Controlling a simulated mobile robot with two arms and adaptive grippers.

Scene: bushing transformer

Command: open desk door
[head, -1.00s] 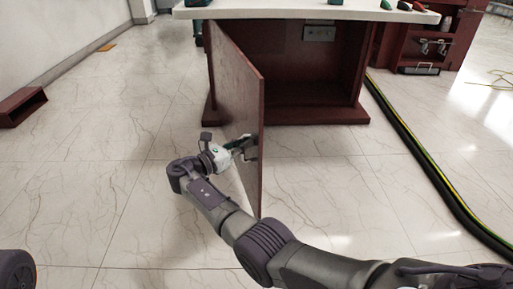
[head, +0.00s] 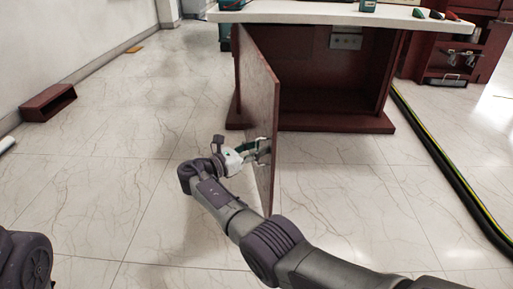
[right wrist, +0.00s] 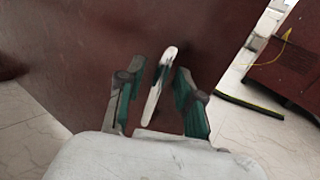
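The dark red desk door (head: 256,110) stands swung out from the desk cabinet, hinged at its left side, and looks narrow in the head view. It fills much of the right wrist view (right wrist: 80,50). My right gripper (head: 262,149) is at the door's outer left face near its free edge. In the right wrist view a pale bar handle (right wrist: 160,80) lies between its two green-padded fingers (right wrist: 158,95). The fingers are apart, with gaps visible beside the handle. My left gripper is out of view.
The desk's pale top (head: 310,14) overhangs the open, dark cabinet interior (head: 330,90). A black hose with a yellow-green stripe (head: 450,175) runs along the floor at right. A red box (head: 48,103) lies by the left wall. The floor left of the door is clear.

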